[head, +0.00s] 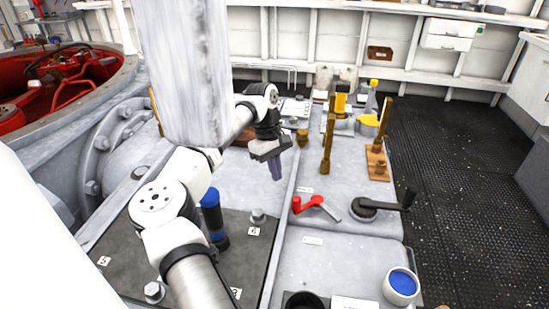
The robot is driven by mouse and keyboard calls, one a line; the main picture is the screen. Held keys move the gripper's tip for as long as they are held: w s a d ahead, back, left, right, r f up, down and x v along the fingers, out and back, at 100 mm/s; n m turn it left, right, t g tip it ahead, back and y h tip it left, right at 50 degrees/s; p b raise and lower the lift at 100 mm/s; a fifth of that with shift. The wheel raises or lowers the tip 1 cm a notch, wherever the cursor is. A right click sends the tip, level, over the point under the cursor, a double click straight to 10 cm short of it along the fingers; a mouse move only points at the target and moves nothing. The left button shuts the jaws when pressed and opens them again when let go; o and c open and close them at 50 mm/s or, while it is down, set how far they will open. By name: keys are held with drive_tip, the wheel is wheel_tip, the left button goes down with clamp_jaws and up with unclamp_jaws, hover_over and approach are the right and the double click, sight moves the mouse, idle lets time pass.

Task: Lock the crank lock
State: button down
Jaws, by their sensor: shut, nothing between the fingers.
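A red crank handle (309,203) with a small upright knob at its left end stands on the grey deck right of centre. A short grey bar (331,211) shows at its right end, pointing down and right. A black crank (383,205) with a round base and an upright grip at its right end sits just right of that bar. I cannot tell whether the bar touches the crank's base. My gripper (276,172) points down above the deck, to the left of and farther back than the red handle. It is shut, empty and apart from both cranks.
Tall brown levers (328,145) stand behind the red handle, with another on a wooden base (378,165) to the right. A white bowl with blue inside (401,286) is at the front right. A blue-and-black cylinder (213,218) stands on the dark plate at left.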

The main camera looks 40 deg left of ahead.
drive_tip(key=x, duration=0.3)
drive_tip(key=shift+d+f+p, duration=0.15)
drive_tip(key=shift+f+p, duration=0.15)
drive_tip(key=shift+f, duration=0.1)
drive_tip(key=d, duration=0.1)
drive_tip(key=d+p, duration=0.1)
drive_tip(key=d, duration=0.1)
drive_tip(key=shift+s, duration=0.3)
drive_tip(key=shift+d, duration=0.45)
